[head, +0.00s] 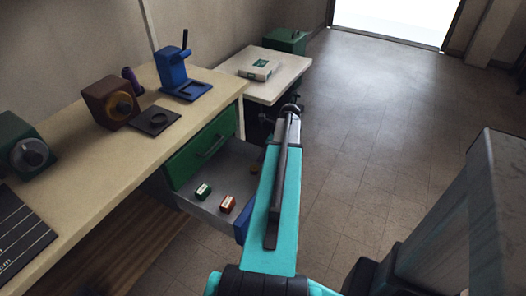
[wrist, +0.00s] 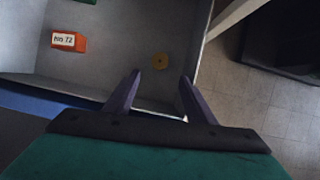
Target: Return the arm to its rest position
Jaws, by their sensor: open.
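My arm (head: 284,200) reaches forward in the head view, with its far end beside the open drawer. My gripper (wrist: 162,80) shows in the wrist view with its two dark fingers spread apart and nothing between them. I cannot tell the height of the fingers above the drawer floor. In the head view the gripper is hidden behind the arm.
The drawer holds a green block (head: 203,191) and a red-orange block (head: 227,204). A long workbench (head: 75,138) with several devices runs along the left. The floor at the right (head: 385,125) is mostly clear.

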